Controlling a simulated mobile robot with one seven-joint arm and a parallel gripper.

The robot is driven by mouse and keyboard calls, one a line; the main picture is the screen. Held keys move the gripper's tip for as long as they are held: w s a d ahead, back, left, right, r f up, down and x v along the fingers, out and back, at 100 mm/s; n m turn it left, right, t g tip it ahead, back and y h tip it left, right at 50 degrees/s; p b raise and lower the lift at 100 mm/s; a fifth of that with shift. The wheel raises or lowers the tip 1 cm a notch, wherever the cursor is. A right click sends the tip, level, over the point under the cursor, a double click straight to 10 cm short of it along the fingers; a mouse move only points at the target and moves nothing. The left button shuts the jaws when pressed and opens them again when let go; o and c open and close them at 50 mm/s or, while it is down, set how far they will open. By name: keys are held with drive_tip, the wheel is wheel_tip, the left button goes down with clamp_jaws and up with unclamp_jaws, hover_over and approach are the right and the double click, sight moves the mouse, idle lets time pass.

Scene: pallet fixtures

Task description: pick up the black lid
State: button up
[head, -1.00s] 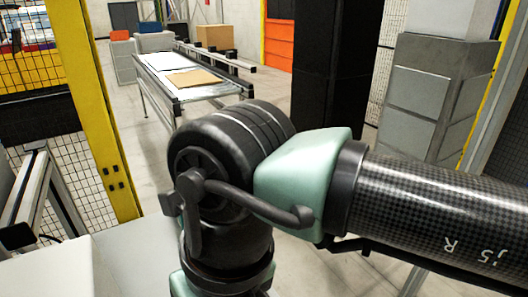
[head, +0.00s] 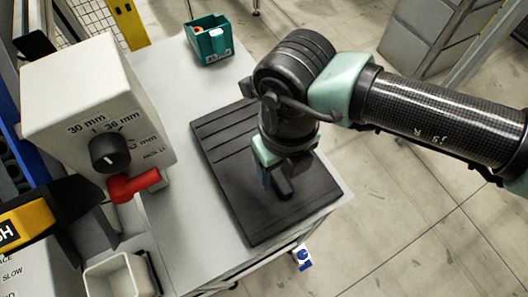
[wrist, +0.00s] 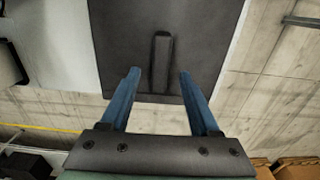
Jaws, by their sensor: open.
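The black lid (head: 225,150) is a flat dark panel with ridges, lying on a light grey worktop. In the wrist view the lid (wrist: 115,40) fills the top middle, with a raised bar handle (wrist: 161,62) on it. My gripper (head: 272,182) is over the lid in the head view, pointing down, and partly hides it. In the wrist view my gripper (wrist: 159,74) has its two blue fingers apart, one on each side of the handle in the picture, with clear gaps. I cannot tell the height of the fingertips above the lid.
A white box with a black dial (head: 108,153) and a red lever (head: 135,185) stands left of the lid. A green bin (head: 209,42) sits at the worktop's back. A white open container (head: 120,275) is at lower left. Open floor lies right of the worktop.

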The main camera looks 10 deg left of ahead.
drive_tip(key=shift+f, duration=0.85)
clamp_jaws()
drive_tip(key=shift+w+r, duration=0.1)
idle(0.6)
